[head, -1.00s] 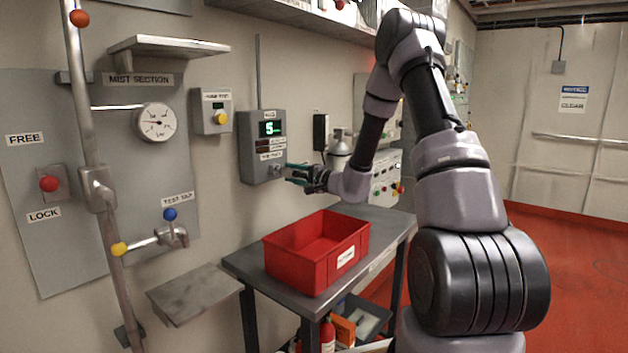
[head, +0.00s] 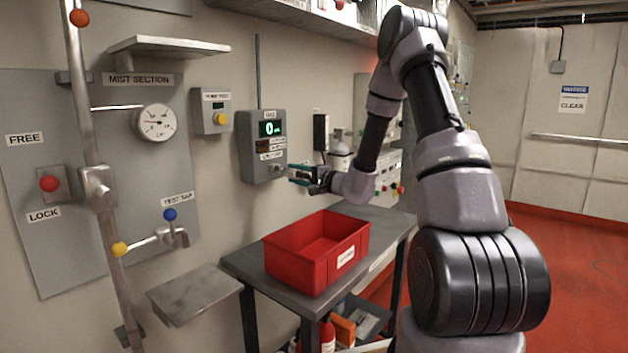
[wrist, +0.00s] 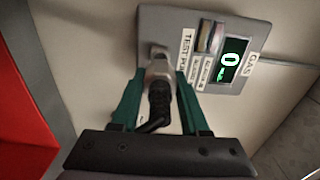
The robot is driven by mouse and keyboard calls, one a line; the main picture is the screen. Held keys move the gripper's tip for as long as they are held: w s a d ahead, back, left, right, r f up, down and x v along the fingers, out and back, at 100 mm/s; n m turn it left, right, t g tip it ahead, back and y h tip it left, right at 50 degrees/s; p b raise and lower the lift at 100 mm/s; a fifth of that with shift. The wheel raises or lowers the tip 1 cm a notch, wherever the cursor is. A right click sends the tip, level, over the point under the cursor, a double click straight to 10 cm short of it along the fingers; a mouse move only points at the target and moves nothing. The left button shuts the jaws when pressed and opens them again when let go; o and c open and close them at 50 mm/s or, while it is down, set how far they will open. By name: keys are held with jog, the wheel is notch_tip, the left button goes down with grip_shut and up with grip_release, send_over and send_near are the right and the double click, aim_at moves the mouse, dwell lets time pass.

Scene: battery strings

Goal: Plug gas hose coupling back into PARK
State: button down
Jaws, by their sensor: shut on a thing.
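My gripper (head: 299,175) has green fingers and is just right of the grey gas unit (head: 250,160). In the wrist view my gripper (wrist: 160,84) is shut on the hose coupling (wrist: 158,72), a grey body with a black ribbed hose end. The coupling overlaps the TEST PORT area of the gas unit (wrist: 160,22) there; in the head view a small gap shows between fingers and port (head: 278,168). The gas display (head: 270,128) reads 0. No PARK label is legible in either view.
A red bin (head: 318,255) stands on the grey table (head: 240,262) below my gripper. A black box (head: 321,132) is on the wall right of the gas unit, and a control panel with knobs (head: 390,180) stands farther right, behind my forearm.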

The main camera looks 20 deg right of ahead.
aim_at(309, 176)
jog(key=shift+v, duration=2.35)
